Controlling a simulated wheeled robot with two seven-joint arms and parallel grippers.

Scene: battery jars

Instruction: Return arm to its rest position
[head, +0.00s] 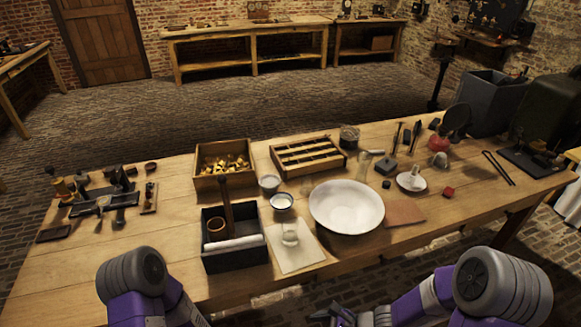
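My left arm (135,285) shows at the bottom left, in front of the table's near edge. Its gripper is below the frame. My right arm (495,290) enters at the bottom right and reaches left along the bottom edge. Part of my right gripper (342,316) shows at the bottom centre, below the table's near edge and apart from everything on it. Its fingers are cut off by the frame, so I cannot tell whether they are open.
Tools lie left and right.

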